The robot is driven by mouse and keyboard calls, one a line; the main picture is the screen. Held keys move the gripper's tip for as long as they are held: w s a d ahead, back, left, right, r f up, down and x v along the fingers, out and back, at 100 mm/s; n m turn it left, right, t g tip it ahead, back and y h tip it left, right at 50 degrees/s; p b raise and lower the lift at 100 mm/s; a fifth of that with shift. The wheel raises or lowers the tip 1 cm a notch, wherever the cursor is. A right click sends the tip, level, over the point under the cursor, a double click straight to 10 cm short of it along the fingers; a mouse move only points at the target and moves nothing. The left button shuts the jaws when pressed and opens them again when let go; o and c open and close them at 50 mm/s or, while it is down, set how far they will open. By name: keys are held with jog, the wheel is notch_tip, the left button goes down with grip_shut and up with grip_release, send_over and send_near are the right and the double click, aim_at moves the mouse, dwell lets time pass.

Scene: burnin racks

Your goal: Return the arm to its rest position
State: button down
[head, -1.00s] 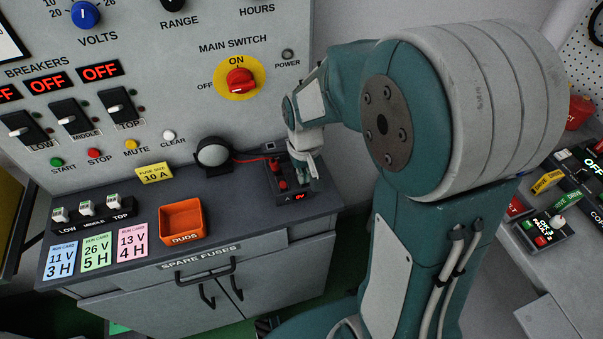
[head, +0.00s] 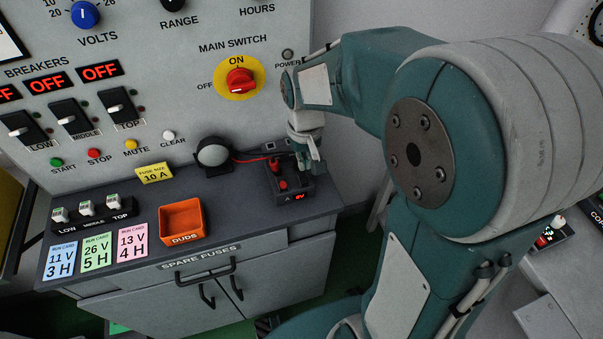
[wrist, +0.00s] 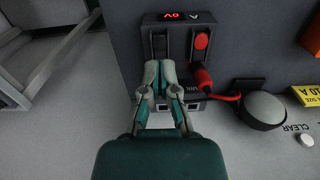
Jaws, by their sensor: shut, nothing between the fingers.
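My gripper (head: 309,165) hangs above the right end of the counter in the head view, beside a small black meter (head: 293,188) with a red display and a red button. In the wrist view my gripper (wrist: 161,68) points at the same black meter (wrist: 180,40), its fingertips together with nothing between them. The fingers overlap the meter in that view; whether they touch it I cannot tell. A red plug with a red lead (wrist: 205,80) sits at the meter's right side in the wrist view.
An orange duds bin (head: 182,221), a fuse block (head: 92,215) and run cards lie on the counter. A round black-and-grey device (head: 213,155) stands near the panel. The main switch (head: 240,82) is on the panel above. Another bench is at the right.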

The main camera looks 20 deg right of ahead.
dwell(0.3)
jog(key=s+r+t, duration=0.5)
jog(key=s+r, duration=0.6)
jog(key=s, duration=0.3)
jog(key=shift+s+r+t, duration=0.25)
jog(key=shift+s+t, duration=0.05)
jog(key=shift+w, duration=0.1)
jog(key=g, duration=0.6)
send_near(305, 182)
jog(key=shift+f, duration=2.8)
jog(key=shift+f, duration=1.15)
